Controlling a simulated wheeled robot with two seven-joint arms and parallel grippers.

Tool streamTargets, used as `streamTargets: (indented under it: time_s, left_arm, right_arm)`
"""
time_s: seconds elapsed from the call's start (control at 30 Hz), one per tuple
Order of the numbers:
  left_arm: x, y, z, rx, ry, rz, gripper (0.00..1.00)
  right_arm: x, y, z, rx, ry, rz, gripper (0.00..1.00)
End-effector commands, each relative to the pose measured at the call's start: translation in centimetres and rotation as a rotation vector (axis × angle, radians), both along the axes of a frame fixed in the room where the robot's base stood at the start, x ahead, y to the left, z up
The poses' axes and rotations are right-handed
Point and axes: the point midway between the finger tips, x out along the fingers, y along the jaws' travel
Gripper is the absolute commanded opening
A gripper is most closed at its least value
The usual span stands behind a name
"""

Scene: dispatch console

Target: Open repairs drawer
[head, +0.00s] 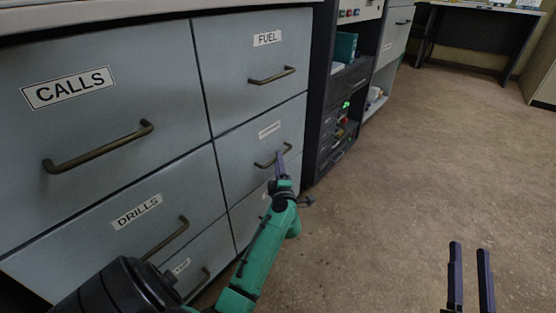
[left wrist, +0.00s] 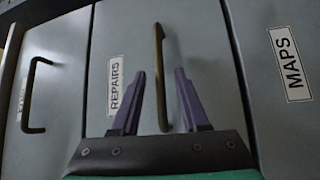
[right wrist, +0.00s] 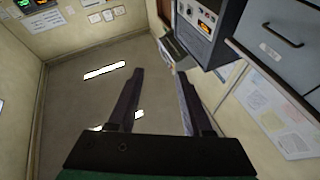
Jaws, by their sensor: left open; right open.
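The repairs drawer (left wrist: 115,45) has a grey front, a white REPAIRS label (left wrist: 115,85) and a bronze bar handle (left wrist: 159,60). In the left wrist view the handle stands between the fingers of my open left gripper (left wrist: 161,95); contact cannot be made out. In the head view my left gripper (head: 279,163) is at the handle (head: 273,157) of the middle drawer below FUEL, whose label is too small to read there. This drawer looks shut. My right gripper (head: 470,275) is open and empty over the floor; it also shows in the right wrist view (right wrist: 158,90).
Neighbouring drawers are labelled FUEL (head: 267,38), CALLS (head: 68,87), DRILLS (head: 137,210) and MAPS (left wrist: 290,63), each beside or around it. A dark equipment rack (head: 325,100) stands just right of the drawers. The brown floor (head: 400,170) to the right is clear.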

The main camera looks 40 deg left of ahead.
Motion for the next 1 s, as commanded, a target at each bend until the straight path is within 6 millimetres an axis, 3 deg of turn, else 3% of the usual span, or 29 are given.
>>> streamTargets:
  time_s: [0.2, 0.3, 0.43, 0.67, 0.7, 0.8, 1.0]
  left_arm:
    - [1.3, 1.3, 0.1, 0.001, 0.000, -0.001, 0.45]
    - [1.7, 1.7, 0.2, 0.001, 0.000, 0.000, 0.45]
    - [2.0, 2.0, 0.3, 0.000, 0.001, 0.000, 0.45]
    - [2.0, 2.0, 0.4, 0.001, 0.001, 0.000, 0.45]
    - [2.0, 2.0, 0.4, 0.001, 0.001, 0.000, 0.37]
    - [2.0, 2.0, 0.4, 0.001, 0.001, -0.001, 0.00]
    - [2.0, 2.0, 0.3, 0.001, 0.001, -0.001, 0.00]
  right_arm:
    - [-0.1, -0.7, 5.6, 0.030, -0.172, -0.021, 0.50]
    - [-0.3, -1.0, 7.5, 0.041, -0.229, -0.027, 0.50]
    - [-0.6, -1.2, 8.8, 0.049, -0.269, -0.033, 0.50]
    - [-0.6, -1.2, 9.0, 0.049, -0.275, -0.033, 0.50]
    - [-0.6, -1.2, 9.0, 0.049, -0.275, -0.033, 0.50]
    - [-0.6, -1.2, 9.0, 0.049, -0.275, -0.033, 0.50]
    - [-0.6, -1.2, 9.0, 0.050, -0.273, -0.033, 0.50]
